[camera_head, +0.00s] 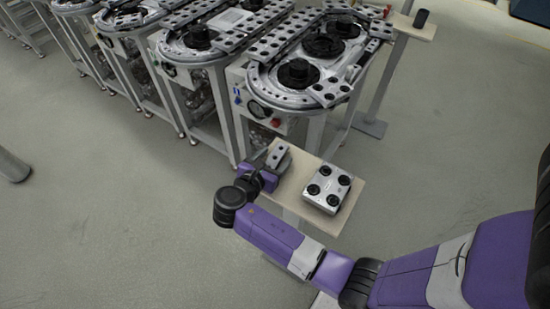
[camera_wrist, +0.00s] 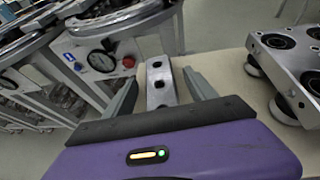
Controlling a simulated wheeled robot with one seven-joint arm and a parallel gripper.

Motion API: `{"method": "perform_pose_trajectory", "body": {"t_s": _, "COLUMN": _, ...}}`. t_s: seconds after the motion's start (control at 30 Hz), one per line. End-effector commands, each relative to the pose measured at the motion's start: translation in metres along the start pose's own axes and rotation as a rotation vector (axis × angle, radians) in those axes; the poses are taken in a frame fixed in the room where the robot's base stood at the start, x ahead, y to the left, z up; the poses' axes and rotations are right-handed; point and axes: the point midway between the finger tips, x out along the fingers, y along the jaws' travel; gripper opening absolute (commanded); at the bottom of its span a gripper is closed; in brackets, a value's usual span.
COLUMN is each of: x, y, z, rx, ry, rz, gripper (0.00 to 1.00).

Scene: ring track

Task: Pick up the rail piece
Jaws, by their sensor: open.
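The rail piece is a short grey metal bar with dark round holes. It lies on the left end of the small light wooden table and shows in the head view (camera_head: 278,154) and in the wrist view (camera_wrist: 158,86). My gripper (camera_head: 271,164) is at that end of the table, close to the rail piece. In the wrist view my gripper (camera_wrist: 161,88) is open, with one finger to the left and one to the right of the rail piece. A gap shows on both sides, and I cannot tell how far down the fingers reach. The rail's near end is hidden by my gripper.
A silver block with dark round rollers (camera_head: 327,187) stands on the table (camera_head: 296,183), right of the rail piece; it also shows in the wrist view (camera_wrist: 290,70). A ring track machine (camera_head: 306,62) with gauge and red knob stands just behind.

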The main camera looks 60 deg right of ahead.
Motion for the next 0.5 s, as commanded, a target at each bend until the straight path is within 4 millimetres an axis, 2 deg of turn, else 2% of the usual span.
{"method": "perform_pose_trajectory", "body": {"t_s": 0.27, "x": 0.0035, "y": -0.0001, "z": -0.0002, "rx": 0.0, "ry": 0.0, "rz": -0.001, "gripper": 0.65}}
{"method": "perform_pose_trajectory", "body": {"t_s": 0.5, "x": 0.0032, "y": -0.0001, "z": -0.0001, "rx": 0.001, "ry": 0.0, "rz": 0.0, "gripper": 0.18}}
